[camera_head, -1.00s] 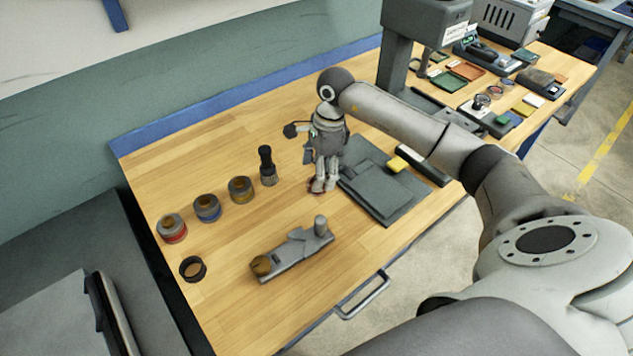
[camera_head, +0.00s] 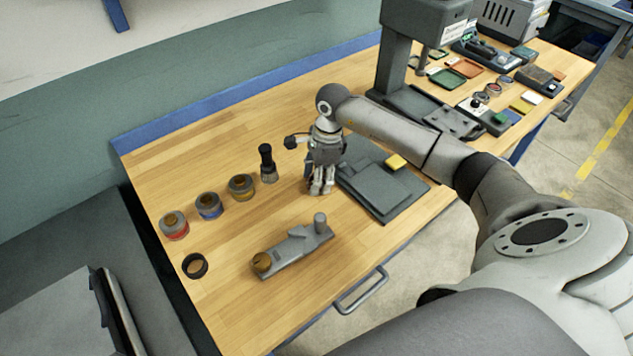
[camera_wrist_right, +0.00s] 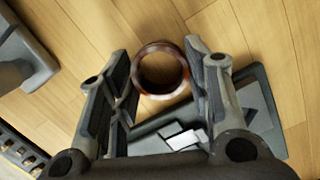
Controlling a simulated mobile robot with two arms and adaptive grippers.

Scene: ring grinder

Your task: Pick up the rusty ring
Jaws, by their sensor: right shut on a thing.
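The rusty ring (camera_wrist_right: 160,93) is a brownish-red round band. In the right wrist view it sits between the fingertips of my right gripper (camera_wrist_right: 162,75), which is shut on it. In the head view my right gripper (camera_head: 321,189) points down at the wooden table, left of the dark grey flat plate. The ring cannot be made out there behind the fingers. I cannot tell whether the ring still touches the table. My left gripper is not in view.
A brush-like tool (camera_head: 268,164), several round containers (camera_head: 241,187), a dark ring (camera_head: 194,265) and a grey tool (camera_head: 294,248) stand left and in front. Bare wood (camera_head: 235,305) lies at the front.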

